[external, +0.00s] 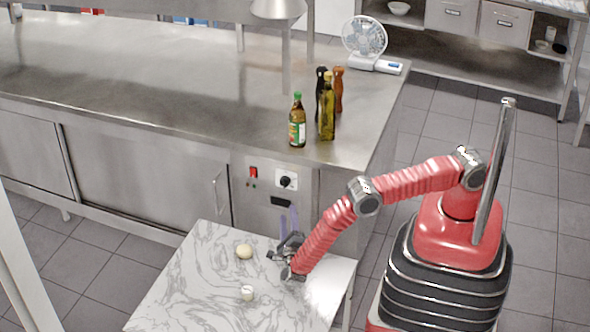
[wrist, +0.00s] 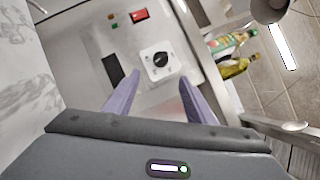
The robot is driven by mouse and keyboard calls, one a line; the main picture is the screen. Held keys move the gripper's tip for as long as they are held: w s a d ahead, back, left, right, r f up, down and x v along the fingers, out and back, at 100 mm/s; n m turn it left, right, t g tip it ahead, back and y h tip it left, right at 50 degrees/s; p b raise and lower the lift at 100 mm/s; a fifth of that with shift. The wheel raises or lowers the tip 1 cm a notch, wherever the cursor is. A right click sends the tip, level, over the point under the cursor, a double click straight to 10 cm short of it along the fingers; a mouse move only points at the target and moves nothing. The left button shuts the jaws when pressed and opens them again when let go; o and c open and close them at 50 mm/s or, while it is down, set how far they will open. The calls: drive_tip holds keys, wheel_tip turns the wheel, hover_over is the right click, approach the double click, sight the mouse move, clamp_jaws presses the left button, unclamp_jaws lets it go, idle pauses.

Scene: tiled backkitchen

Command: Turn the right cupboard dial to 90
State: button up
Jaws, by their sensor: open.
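The cupboard dial is a black knob (external: 287,182) on a white square plate, on the steel front panel below the counter's right end. In the wrist view the dial (wrist: 160,60) lies ahead of my gripper, just above the gap between its fingertips. I cannot read its marks or setting. My gripper (external: 288,222) is low in front of the panel, above the marble table. In the wrist view its two purple fingers (wrist: 158,83) are spread apart with nothing between them. They appear apart from the dial.
A red switch (external: 253,172) and a black slot (external: 281,201) are near the dial. The marble table (external: 195,275) holds a round pale item (external: 244,251) and a small white cup (external: 247,293). Bottles (external: 297,122) stand on the counter above.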

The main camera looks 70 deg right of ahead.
sight(284, 186)
drive_tip(key=shift+w+a+r+m, duration=0.2)
drive_tip(key=shift+w+a+m, duration=0.1)
drive_tip(key=shift+m, duration=0.5)
drive_tip(key=shift+d, duration=0.1)
drive_tip(key=x, duration=1.3)
drive_tip(key=shift+d+r, duration=0.1)
drive_tip(key=shift+d, duration=0.3)
drive_tip(key=shift+c, duration=0.5)
drive_tip(key=c, duration=0.9)
drive_tip(key=shift+c, duration=0.2)
